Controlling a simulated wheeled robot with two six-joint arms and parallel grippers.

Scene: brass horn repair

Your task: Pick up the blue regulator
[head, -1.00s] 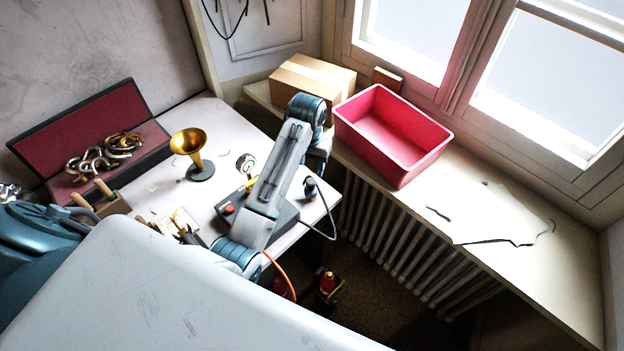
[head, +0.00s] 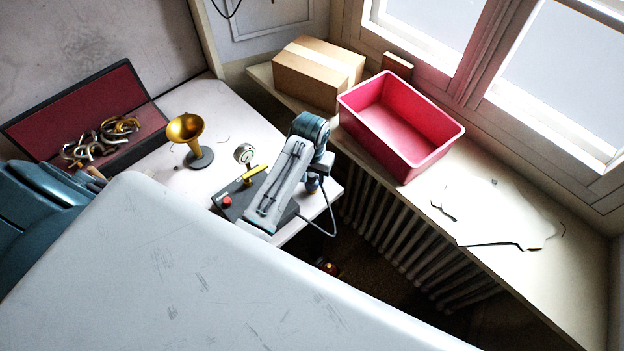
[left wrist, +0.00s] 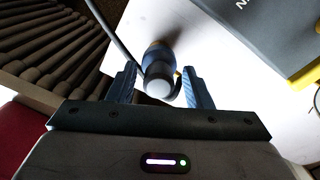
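The blue regulator (head: 312,184) stands near the right edge of the workbench, with a dark hose hanging from it over the edge. My left gripper (head: 319,170) is right above it in the head view and partly covers it. In the left wrist view, my left gripper (left wrist: 160,84) is open, with one blue finger on each side of the regulator (left wrist: 158,66). Small gaps show between the fingers and the regulator, whose round grey end faces the camera. My right gripper is not in view.
A dark control box (head: 232,200) with a red button and a gauge (head: 244,154) are close by on the workbench (head: 235,115). A brass horn (head: 187,130) stands further left. A red bin (head: 400,130) and cardboard box (head: 318,72) sit on the windowsill. The workbench edge drops beside the radiator.

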